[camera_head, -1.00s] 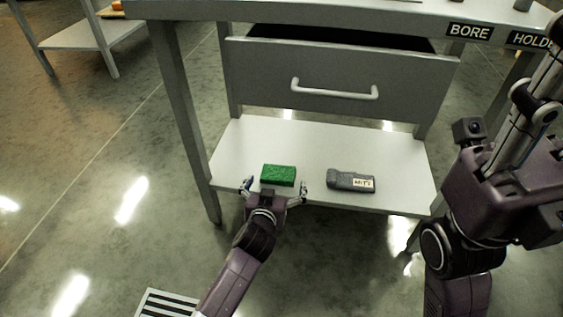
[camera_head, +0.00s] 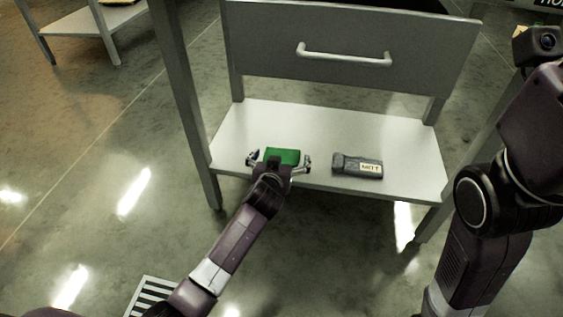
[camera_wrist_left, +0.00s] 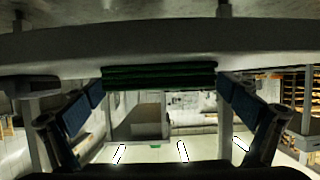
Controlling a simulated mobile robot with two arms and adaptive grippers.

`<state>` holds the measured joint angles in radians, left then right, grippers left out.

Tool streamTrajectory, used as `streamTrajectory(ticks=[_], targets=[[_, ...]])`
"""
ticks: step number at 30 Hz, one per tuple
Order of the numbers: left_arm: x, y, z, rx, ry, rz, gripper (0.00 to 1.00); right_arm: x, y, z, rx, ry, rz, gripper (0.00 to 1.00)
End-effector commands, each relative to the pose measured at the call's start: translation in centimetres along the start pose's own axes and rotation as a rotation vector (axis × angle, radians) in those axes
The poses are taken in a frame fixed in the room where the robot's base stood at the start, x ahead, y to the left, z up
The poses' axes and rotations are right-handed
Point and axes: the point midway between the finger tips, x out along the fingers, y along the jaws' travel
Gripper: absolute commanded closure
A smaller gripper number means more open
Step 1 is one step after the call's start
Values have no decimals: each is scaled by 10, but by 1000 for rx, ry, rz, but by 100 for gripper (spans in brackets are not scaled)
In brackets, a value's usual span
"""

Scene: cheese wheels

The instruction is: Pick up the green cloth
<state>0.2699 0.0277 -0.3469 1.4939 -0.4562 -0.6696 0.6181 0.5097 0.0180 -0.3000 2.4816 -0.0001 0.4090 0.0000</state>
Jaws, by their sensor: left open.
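The green cloth (camera_head: 283,155) is a folded block lying near the front edge of the lower shelf (camera_head: 232,133). My left gripper (camera_head: 279,161) is open at the shelf's front edge, its fingers spread to either side of the cloth. In the left wrist view the green cloth (camera_wrist_left: 160,77) lies ahead, between the two open fingers (camera_wrist_left: 160,108). I cannot tell whether the fingers touch it. The gripper hides the cloth's lower front part in the head view. My right arm is at the right, and its fingers are out of view.
A drawer (camera_head: 345,70) with a handle hangs above the shelf. Table legs (camera_head: 183,110) stand at the sides. The rest of the shelf is clear.

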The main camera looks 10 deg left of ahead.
Motion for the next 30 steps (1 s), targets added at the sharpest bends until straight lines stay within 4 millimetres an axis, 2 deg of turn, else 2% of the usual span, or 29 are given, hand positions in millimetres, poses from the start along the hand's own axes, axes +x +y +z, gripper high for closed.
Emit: streamTrajectory(ticks=[6, 15, 18, 25, 30], targets=[[0, 0, 0, 0, -1, 0, 0, 1, 0, 0, 0, 0, 0, 60], [0, 0, 0, 0, 0, 0, 33, 1, 0, 0, 0, 0, 0, 60], [0, 0, 0, 0, 0, 0, 41, 1, 0, 0, 0, 0, 0, 60], [0, 0, -1, 0, 0, 1, 41, 1, 0, 0, 1, 1, 0, 60], [-4, 1, -9, -1, 1, 1, 41, 5, 1, 0, 1, 7, 1, 60]])
